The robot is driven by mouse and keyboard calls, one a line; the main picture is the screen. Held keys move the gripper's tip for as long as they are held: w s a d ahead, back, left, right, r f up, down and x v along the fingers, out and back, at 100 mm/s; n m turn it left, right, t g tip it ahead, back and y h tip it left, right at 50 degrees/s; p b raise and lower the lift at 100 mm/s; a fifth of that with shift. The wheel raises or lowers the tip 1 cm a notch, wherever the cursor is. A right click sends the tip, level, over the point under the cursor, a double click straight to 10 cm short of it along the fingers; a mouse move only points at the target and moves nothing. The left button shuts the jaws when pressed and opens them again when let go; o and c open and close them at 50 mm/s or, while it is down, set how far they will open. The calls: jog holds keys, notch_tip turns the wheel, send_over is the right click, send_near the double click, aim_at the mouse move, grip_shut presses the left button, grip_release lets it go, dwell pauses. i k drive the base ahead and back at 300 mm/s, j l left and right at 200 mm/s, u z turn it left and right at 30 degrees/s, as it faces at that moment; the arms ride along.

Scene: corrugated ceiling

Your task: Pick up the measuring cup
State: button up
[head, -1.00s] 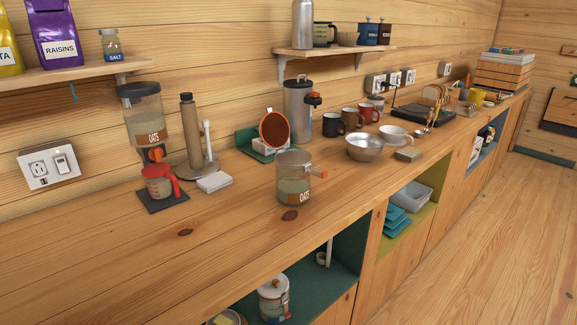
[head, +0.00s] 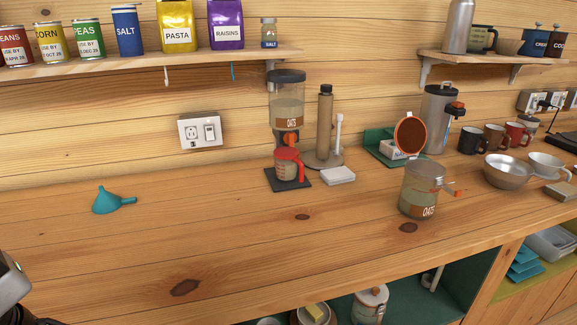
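The measuring cup (head: 286,168) is a small clear cup with a red rim and red handle. It stands upright on a dark square mat (head: 300,181) below the spout of the oats dispenser (head: 288,102), against the back wall. Its handle points to the right. A grey and black piece of my own arm shows at the lower left edge, far from the cup. My gripper's fingers are not in view.
A teal funnel (head: 108,201) lies at left. The counter (head: 230,240) in front of the cup is clear. A shelf (head: 130,68) hangs above.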

aim_at(287, 160)
jog(key=z, duration=1.05)
jog(key=i+j, duration=0.3)
jog(key=i, duration=0.15)
